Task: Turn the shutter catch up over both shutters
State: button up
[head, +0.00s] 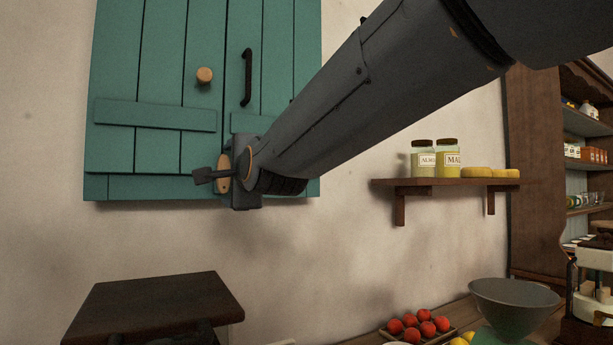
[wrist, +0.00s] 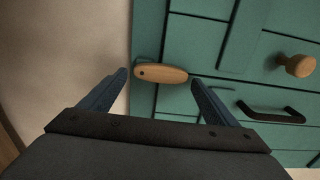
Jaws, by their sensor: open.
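The teal shutters (head: 160,70) hang closed on the wall. The left one has a round wooden knob (head: 204,76); the right one has a dark bar handle (head: 247,77). The shutter catch (head: 224,174), an oval wooden piece, is at their bottom edge near the seam. The catch (wrist: 163,75) stands upright in the room, lying sideways in the wrist view. Its dark pivot is at the lower end, on the bottom rail; its other end reaches up over the shutters' lower edge. My gripper (wrist: 158,78) is open, with one fingertip near each end of the catch. Contact cannot be told.
A wall shelf (head: 455,183) with jars stands to the right. Below are a dark stool-like top (head: 150,305), a tray of red fruit (head: 418,325) and a grey bowl (head: 514,300). A tall wooden cabinet (head: 535,170) is at the far right. The wall beneath the shutters is clear.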

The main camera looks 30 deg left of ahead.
jog(key=b+v, duration=0.1)
jog(key=v, duration=0.6)
dwell(0.4)
